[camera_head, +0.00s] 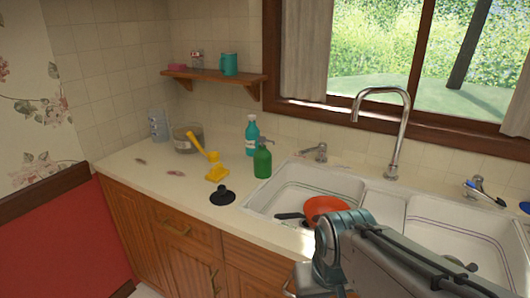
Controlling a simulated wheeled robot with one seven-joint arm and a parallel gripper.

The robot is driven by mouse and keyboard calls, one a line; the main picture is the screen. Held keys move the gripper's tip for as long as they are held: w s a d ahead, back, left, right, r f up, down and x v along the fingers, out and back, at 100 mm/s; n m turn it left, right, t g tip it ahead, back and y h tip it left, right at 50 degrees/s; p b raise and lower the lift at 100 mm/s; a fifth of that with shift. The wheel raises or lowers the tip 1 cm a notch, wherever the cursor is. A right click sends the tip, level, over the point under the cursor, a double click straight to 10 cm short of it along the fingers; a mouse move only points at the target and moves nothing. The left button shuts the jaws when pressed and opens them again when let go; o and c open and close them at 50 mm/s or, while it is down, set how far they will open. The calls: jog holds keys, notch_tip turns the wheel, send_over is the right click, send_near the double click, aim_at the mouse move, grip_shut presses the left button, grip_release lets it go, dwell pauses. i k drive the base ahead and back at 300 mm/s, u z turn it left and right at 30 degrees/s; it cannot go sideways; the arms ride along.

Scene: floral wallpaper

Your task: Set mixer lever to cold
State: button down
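A tall chrome spout (404,125) stands at the back of the double sink (388,207), under the window. A small chrome lever fitting (320,153) sits on the sink's back ledge left of the spout. Another chrome fitting (477,186), with a blue-marked part beside it, sits on the ledge to the right. I cannot tell for sure which of the two is the mixer lever, nor its cold setting. My arm comes in from the lower right, in front of the sink, and bends downward. My gripper is not in view, and nothing shows touching the fittings.
An orange pan or bowl (326,207) lies in the left basin. A green bottle (262,162), a teal bottle (252,135), a yellow tool (214,168), a glass jar (187,138) and a black plunger-like thing (222,196) stand on the left counter. A wooden shelf (213,76) hangs above.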

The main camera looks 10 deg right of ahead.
aim_at(322, 147)
jog(key=u, duration=0.8)
jog(key=k, duration=1.05)
jog(key=u, duration=0.7)
jog(key=i, duration=1.5)
jog(key=z, duration=1.45)
jog(key=i, duration=0.75)
jog(key=z, duration=0.9)
